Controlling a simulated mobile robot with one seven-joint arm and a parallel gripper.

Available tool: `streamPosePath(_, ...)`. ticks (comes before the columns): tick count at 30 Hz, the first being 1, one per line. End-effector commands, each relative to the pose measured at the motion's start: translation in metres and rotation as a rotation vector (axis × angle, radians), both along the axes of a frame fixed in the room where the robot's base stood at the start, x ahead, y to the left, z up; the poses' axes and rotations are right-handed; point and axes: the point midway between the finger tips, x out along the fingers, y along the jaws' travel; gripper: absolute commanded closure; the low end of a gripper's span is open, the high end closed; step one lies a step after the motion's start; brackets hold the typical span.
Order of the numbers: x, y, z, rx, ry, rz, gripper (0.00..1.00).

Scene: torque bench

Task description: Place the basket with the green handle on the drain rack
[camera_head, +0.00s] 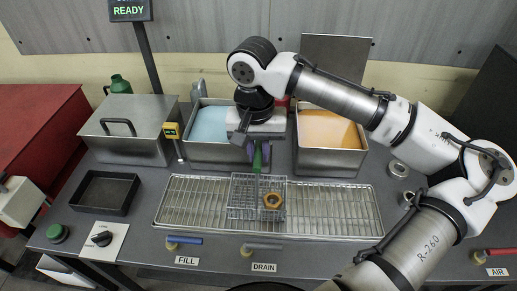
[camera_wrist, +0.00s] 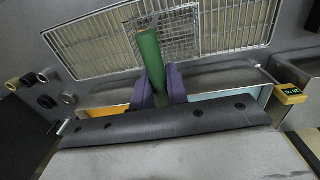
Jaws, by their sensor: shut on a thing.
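The wire basket (camera_head: 240,206) hangs from its green handle (camera_head: 257,158) over the middle of the drain rack (camera_head: 335,213). A brass-coloured ring (camera_head: 273,200) is inside the basket. My gripper (camera_head: 258,160) is shut on the green handle from above. In the wrist view the purple fingers (camera_wrist: 162,88) close on both sides of the green handle (camera_wrist: 151,62), and part of the wire basket (camera_wrist: 178,42) shows beyond it. The drain rack (camera_wrist: 240,22) lies beneath. I cannot tell whether the basket's bottom touches the rack.
Behind the rack stand a tank of blue liquid (camera_head: 208,125) and a tank of orange liquid (camera_head: 328,128). A lidded steel box (camera_head: 128,145) and a dark tray (camera_head: 105,192) are at left. Several rings (camera_head: 398,168) lie at right. Both ends of the rack are clear.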

Motion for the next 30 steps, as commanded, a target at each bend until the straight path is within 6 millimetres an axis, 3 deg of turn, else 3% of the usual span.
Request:
streamPosePath(1, 0.000, 0.000, -0.002, 0.001, -0.001, 0.000, 1.00)
streamPosePath(2, 0.000, 0.000, -0.002, 0.001, 0.000, 0.000, 0.83)
streamPosePath(7, 0.000, 0.000, -0.002, 0.000, 0.000, 0.000, 0.63)
streamPosePath(19, 0.001, 0.001, 0.008, 0.001, -0.002, 0.000, 0.63)
streamPosePath(30, 0.001, 0.005, 0.083, 0.001, -0.003, 0.001, 0.63)
